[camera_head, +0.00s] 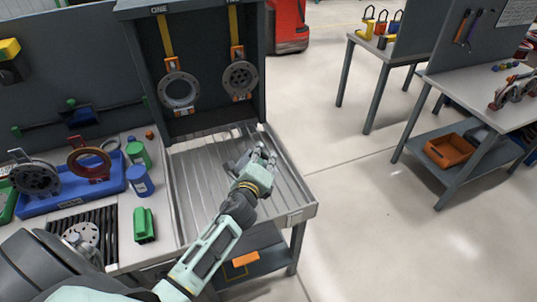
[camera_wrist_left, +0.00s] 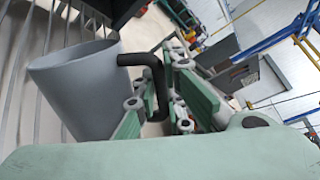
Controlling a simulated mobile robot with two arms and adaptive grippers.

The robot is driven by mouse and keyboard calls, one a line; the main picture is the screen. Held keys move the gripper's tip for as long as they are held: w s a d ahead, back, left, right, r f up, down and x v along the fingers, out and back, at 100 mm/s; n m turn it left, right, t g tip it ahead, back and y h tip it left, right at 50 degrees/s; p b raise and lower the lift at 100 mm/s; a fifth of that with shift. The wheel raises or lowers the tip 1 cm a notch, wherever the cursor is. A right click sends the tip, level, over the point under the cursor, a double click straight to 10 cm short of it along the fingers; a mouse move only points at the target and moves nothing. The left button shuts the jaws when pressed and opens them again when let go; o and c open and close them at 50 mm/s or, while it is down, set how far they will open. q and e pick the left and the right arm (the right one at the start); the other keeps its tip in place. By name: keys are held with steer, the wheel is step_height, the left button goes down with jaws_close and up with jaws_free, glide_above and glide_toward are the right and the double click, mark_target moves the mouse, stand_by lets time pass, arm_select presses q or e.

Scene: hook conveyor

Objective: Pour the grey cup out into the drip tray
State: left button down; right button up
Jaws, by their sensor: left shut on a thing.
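The grey cup (camera_wrist_left: 75,88) shows large at the left of the left wrist view, with a dark bent handle (camera_wrist_left: 155,72). My left gripper (camera_wrist_left: 180,88) is shut on that handle, and the cup body hangs beside the fingers. In the head view my left gripper (camera_head: 258,160) is over the ribbed metal drip tray (camera_head: 200,195), and the cup is small and mostly hidden by the fingers. The cup looks tilted in the wrist picture, but I cannot tell its true lean or its contents. My right gripper is not in view.
A dark panel with two hanging flanges (camera_head: 179,90) stands behind the tray. Left of it, a blue bin (camera_head: 62,200), a green bottle (camera_head: 139,153), a blue bottle (camera_head: 139,182) and a green block (camera_head: 144,225) crowd the bench. Open floor (camera_head: 380,220) lies to the right.

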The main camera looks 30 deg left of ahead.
arm_select(q)
steer(key=a+n+p, duration=0.1)
steer(key=a+r+n+h+p, duration=0.1)
steer(key=a, duration=0.1)
steer(key=shift+s+n, duration=0.2)
steer(key=shift+n, duration=0.2)
steer(key=shift+s+a+r+n+h+p, duration=0.15)
steer(key=shift+a+r+n+p, duration=0.15)
steer(key=shift+a+n+p, duration=0.35)
steer(key=shift+s+a+r+n+h+p, duration=0.1)
steer(key=shift+a+r+n+h+p, duration=0.25)
steer(key=shift+a+p, duration=0.35)
steer(key=shift+s+a+r+n+p, duration=0.1)
steer(key=shift+a+r+n+p, duration=0.1)
steer(key=shift+a+n+p, duration=0.5)
steer(key=shift+a, duration=0.1)
stand_by(1.1)
steer(key=shift+w, duration=0.1)
stand_by(3.1)
